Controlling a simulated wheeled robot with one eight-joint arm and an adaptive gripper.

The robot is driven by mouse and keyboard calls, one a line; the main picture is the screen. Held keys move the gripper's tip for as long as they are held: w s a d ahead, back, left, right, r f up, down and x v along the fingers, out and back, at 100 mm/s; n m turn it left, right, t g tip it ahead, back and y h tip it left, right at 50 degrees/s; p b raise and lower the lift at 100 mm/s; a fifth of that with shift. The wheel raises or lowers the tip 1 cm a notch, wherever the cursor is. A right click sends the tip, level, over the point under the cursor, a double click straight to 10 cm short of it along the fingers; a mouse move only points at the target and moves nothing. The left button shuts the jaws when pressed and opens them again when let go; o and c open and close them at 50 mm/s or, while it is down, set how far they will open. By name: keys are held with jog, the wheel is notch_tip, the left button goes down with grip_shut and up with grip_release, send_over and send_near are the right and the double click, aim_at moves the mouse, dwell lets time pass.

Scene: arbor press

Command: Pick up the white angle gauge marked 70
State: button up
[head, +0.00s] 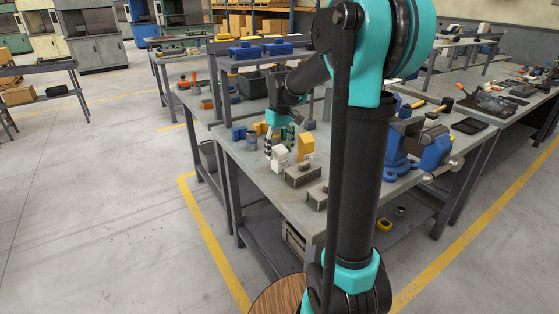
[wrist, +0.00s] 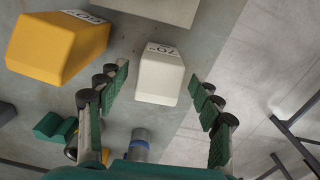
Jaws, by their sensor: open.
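The white angle gauge (wrist: 159,78) is a small block with "70" printed on its top in the wrist view. It stands on the grey workbench (wrist: 180,28). In the head view the white gauge (head: 279,158) is near the bench's left edge. My gripper (wrist: 160,88) is open, with a green-padded finger on either side of the gauge in the wrist picture. I see gaps between the gauge and both fingers; the height between them is hard to tell. In the head view my gripper (head: 280,137) is partly hidden around small items just behind the gauge.
A larger yellow gauge (wrist: 58,42), marked like 50 or 60, stands left of the white one; it also shows in the head view (head: 306,147). Metal blocks (head: 302,175) lie in front. A blue-grey cylinder (wrist: 138,146) stands close by. A blue vise (head: 436,148) is farther right.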

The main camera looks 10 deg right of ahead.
aim_at(280, 162)
jog(key=shift+f, duration=2.75)
jog(key=c, duration=1.4)
jog(key=shift+r, duration=0.1)
